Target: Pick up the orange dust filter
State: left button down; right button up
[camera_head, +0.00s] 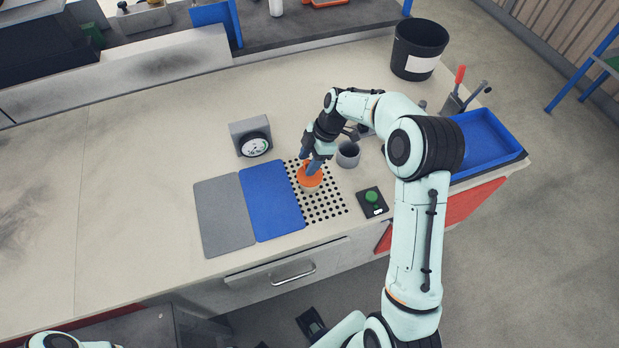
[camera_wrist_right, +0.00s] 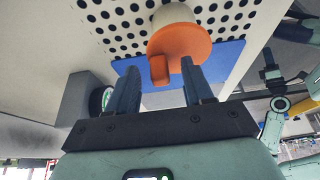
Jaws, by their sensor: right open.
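The orange dust filter (camera_head: 311,183) stands on the perforated plate (camera_head: 327,206). In the right wrist view the filter (camera_wrist_right: 181,43) shows a round orange cap with a small orange tab, and a cream body against the plate. My right gripper (camera_head: 311,166) is at the filter's top in the head view, partly covering it. In the right wrist view my right gripper (camera_wrist_right: 160,75) is open, with one finger on each side of the tab and visible gaps. My left gripper is not in view.
A blue mat (camera_head: 271,203) and a grey mat (camera_head: 224,216) lie left of the plate. A dial gauge (camera_head: 255,146) stands behind them. A grey cup (camera_head: 348,155) and a green-button box (camera_head: 372,202) are close on the right. A blue tray (camera_head: 486,143) is farther right.

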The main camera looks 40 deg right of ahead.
grip_shut()
dwell(0.3)
